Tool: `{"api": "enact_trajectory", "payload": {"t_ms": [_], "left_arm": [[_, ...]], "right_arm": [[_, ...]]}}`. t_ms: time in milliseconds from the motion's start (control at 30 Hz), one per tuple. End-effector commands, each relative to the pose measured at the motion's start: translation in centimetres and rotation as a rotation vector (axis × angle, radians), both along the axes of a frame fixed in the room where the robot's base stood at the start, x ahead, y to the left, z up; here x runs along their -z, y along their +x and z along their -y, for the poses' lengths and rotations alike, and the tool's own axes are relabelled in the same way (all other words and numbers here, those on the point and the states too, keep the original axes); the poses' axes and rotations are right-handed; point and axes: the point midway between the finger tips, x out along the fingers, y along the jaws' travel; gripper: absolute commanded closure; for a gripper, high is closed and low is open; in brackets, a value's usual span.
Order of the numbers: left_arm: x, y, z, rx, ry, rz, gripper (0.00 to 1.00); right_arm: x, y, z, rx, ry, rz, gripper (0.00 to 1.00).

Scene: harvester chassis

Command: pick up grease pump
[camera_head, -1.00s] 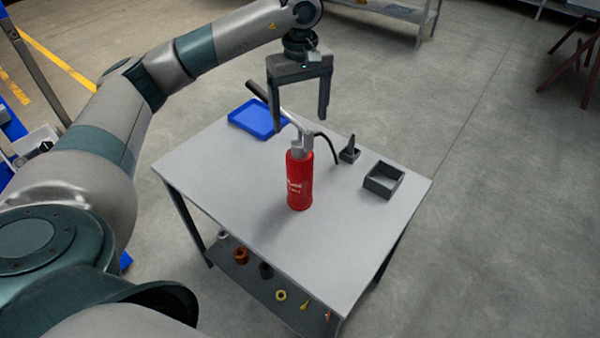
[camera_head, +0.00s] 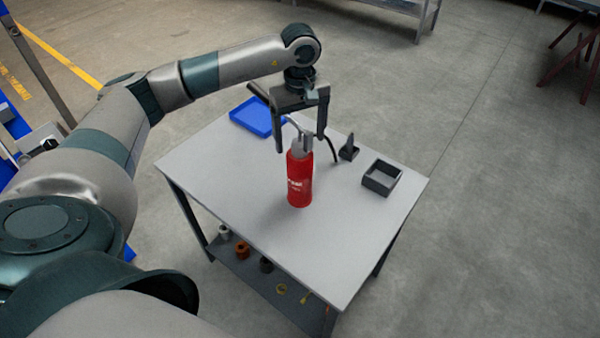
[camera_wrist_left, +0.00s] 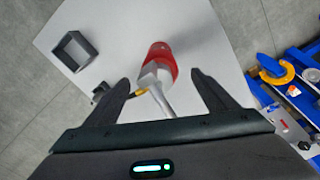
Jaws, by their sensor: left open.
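The grease pump is a red cylinder (camera_head: 299,182) with a grey head, a lever handle and a black hose. It stands upright on the grey table (camera_head: 225,185). My left gripper (camera_head: 300,143) points down with its fingers apart around the level of the pump's head. In the left wrist view, the red pump (camera_wrist_left: 161,62) shows beyond and between the open fingertips (camera_wrist_left: 160,82), with the grey head and lever nearer to the camera. I cannot tell whether a finger touches the pump. My right gripper is not in view.
A blue tray (camera_head: 236,119) lies at the table's back left. A small dark holder (camera_head: 349,153) and an open grey box (camera_head: 369,185) stand right of the pump. Several small parts sit on the lower shelf (camera_head: 254,279). The table's front is clear.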

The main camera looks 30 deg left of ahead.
Motion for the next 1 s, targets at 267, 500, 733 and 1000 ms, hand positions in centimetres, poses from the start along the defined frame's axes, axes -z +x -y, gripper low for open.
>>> {"api": "enact_trajectory", "payload": {"t_ms": [267, 500, 733, 1000], "left_arm": [[2.7, 0.3, -0.2, 0.001, 0.0, -0.004, 0.21], [4.1, 0.3, -0.3, 0.001, 0.0, 0.0, 0.21], [4.1, 0.3, -0.3, 0.001, 0.0, 0.0, 0.21], [4.1, 0.3, -0.3, 0.001, 0.0, 0.0, 0.45]], "right_arm": [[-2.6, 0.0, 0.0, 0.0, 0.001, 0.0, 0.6], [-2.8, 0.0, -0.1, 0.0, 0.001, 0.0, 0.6], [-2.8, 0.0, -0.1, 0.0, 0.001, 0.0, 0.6], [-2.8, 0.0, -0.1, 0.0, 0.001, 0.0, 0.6]]}}
